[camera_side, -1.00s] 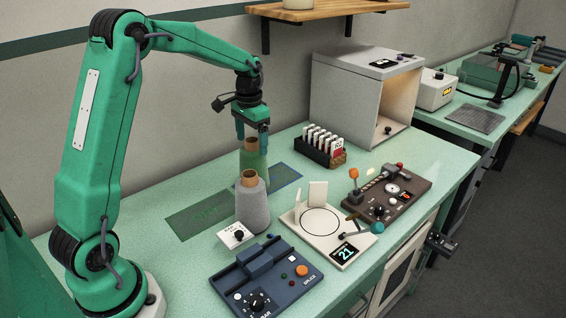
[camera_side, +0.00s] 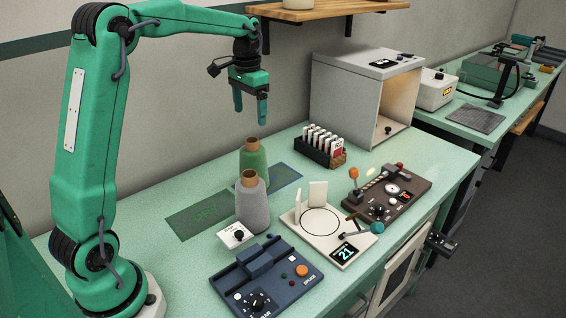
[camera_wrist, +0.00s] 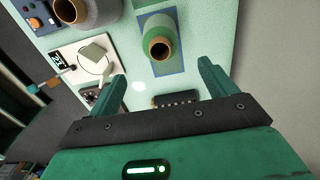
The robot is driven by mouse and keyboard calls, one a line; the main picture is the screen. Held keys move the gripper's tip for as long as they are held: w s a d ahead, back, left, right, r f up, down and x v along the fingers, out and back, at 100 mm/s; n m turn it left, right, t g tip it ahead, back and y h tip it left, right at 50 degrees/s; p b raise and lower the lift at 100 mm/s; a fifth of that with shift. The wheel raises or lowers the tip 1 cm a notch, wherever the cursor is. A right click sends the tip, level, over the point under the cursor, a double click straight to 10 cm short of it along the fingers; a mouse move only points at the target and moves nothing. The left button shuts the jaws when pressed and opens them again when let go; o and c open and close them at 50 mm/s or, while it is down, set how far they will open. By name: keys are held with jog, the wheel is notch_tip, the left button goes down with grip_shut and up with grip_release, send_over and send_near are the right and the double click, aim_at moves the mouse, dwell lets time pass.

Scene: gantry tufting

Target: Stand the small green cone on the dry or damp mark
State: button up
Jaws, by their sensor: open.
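The green cone (camera_side: 254,162), with a brown tube at its top, stands upright behind the grey cone. In the wrist view it (camera_wrist: 154,27) stands within the blue-edged damp mark (camera_wrist: 176,65). In the side view the damp mark (camera_side: 286,177) shows right of the green cone, and the dry mark (camera_side: 203,215) lies bare to the left. My gripper (camera_side: 250,104) is open and empty above the green cone, apart from it. Its two fingers also show in the wrist view (camera_wrist: 162,74). The grey cone hides part of the green cone's base in the side view.
The grey cone (camera_side: 251,205) stands close in front of the green one. A white scale (camera_side: 334,246), a dark blue splicer (camera_side: 265,280) and a black rack of cards (camera_side: 320,150) stand around. A wooden shelf (camera_side: 325,12) hangs above. The dry mark is free.

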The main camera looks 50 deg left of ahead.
dwell(0.3)
jog(key=s+d+t, duration=0.2)
jog(key=s+d, duration=0.6)
jog(key=s, duration=0.3)
jog(key=s+d+r+t, duration=0.1)
jog(key=s+d+t, duration=0.2)
jog(key=s+d, duration=0.5)
jog(key=s, duration=0.4)
jog(key=shift+s+r+t, duration=0.15)
jog(key=shift+s+t, duration=0.05)
jog(key=shift+t, duration=0.1)
